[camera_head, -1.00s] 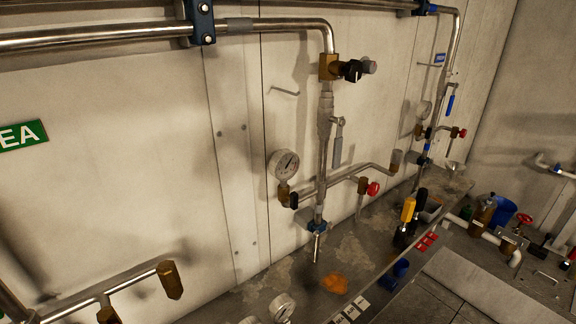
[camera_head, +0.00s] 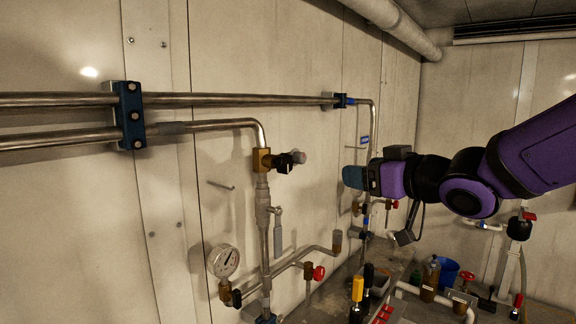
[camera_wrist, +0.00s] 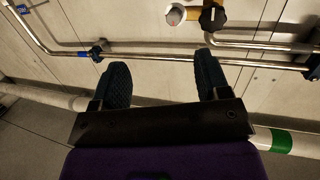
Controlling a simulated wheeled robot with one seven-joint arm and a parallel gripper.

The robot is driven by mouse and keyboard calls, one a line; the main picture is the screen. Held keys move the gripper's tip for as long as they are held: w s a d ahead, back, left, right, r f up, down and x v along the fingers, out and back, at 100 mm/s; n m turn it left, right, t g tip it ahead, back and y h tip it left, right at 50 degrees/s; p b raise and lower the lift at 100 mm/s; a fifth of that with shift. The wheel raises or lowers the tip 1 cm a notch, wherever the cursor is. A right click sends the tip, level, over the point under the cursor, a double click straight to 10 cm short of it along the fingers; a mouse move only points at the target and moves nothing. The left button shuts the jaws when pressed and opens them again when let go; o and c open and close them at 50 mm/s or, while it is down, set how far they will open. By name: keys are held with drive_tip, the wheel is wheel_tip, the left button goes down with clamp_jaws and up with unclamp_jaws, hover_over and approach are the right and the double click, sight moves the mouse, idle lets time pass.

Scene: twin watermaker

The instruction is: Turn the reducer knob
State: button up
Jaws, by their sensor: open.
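A brass fitting (camera_head: 262,161) joins the upper pipe to the vertical pipe. On it sit a black knob (camera_head: 284,164) and a grey-ended round part (camera_head: 299,157); I cannot tell for certain which is the reducer knob. In the wrist view the black knob (camera_wrist: 212,18), with a white mark, and the grey round end (camera_wrist: 175,14) are at the top, beyond my fingertips. My gripper (camera_wrist: 162,62) is open and empty, with dark ribbed fingers. In the head view my gripper (camera_head: 354,178) is right of the knob, apart from it, pointing left.
A pressure gauge (camera_head: 223,261) and a red-handled valve (camera_head: 318,273) are below on the pipework. Horizontal pipes (camera_head: 230,99) run along the wall above. A second vertical pipe (camera_head: 372,125) stands behind my gripper. A cluttered bench lies at lower right.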

sight(288, 165)
drive_tip(key=w+a+n+y, duration=0.1)
drive_tip(key=w+a, duration=0.1)
drive_tip(key=a, duration=0.2)
drive_tip(key=w+a+n+g+y, duration=0.1)
drive_tip(key=a, duration=0.4)
drive_tip(key=w+a+g+y, duration=0.1)
drive_tip(key=w+a+y, duration=0.1)
drive_tip(key=a, duration=0.3)
drive_tip(key=shift+w+a+n, duration=0.25)
drive_tip(key=shift+w+n, duration=0.1)
drive_tip(key=shift+n, duration=0.05)
drive_tip(key=shift+c, duration=0.4)
drive_tip(key=c, duration=0.8)
drive_tip(key=shift+n, duration=0.3)
drive_tip(key=n, duration=1.1)
